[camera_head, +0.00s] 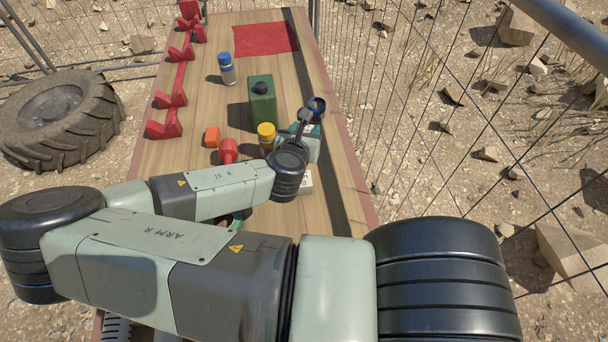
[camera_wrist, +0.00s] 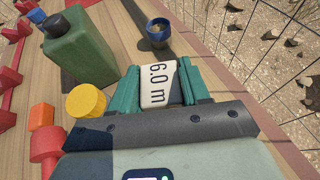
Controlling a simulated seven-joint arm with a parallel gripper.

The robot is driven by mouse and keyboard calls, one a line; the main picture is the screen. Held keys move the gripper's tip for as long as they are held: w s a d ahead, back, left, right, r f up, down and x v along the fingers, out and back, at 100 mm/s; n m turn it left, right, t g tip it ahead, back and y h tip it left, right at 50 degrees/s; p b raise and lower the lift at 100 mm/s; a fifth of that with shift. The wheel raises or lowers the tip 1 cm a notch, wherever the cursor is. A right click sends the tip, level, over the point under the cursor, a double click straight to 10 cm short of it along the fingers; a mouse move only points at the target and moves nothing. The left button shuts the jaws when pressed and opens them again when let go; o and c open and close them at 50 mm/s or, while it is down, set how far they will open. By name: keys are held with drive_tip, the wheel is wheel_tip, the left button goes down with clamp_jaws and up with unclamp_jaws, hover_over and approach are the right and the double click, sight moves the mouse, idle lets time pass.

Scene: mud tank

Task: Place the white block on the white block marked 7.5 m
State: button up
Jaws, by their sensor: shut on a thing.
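My gripper (camera_wrist: 161,84) is shut on a white block (camera_wrist: 158,78) marked 6.0 m, with one green finger on each side of it. In the head view my gripper (camera_head: 308,141) is over the right half of the table, just right of the yellow-capped jar. Another white block (camera_head: 306,184) lies on the table nearer the camera, partly hidden by my wrist. Dark marking shows on it, but I cannot read it. No 7.5 m label is legible in either view.
A green canister (camera_head: 263,108), yellow-capped jar (camera_head: 266,132), and blue cup (camera_head: 318,104) stand close to my gripper. An orange block (camera_head: 212,137) and red piece (camera_head: 228,149) lie left. Red brackets (camera_head: 171,97) line the left edge. A wire fence (camera_head: 440,120) runs along the right.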

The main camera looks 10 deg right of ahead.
sight(304, 183)
drive_tip(key=s+a+r+m+g+h, duration=0.1)
drive_tip(key=s+r+m+g+h, duration=0.2)
drive_tip(key=s+r+m+h, duration=0.35)
drive_tip(key=shift+n+y, duration=0.85)
drive_tip(key=shift+y, duration=0.1)
drive_tip(key=f, duration=0.3)
drive_tip(key=s+f, duration=0.1)
drive_tip(key=f, duration=0.6)
drive_tip(key=shift+s+a+f, duration=0.15)
drive_tip(key=shift+a+f, duration=0.05)
drive_tip(key=shift+f, duration=0.2)
drive_tip(key=shift+f, duration=0.1)
drive_tip(key=o, duration=1)
drive_tip(key=shift+o, duration=0.2)
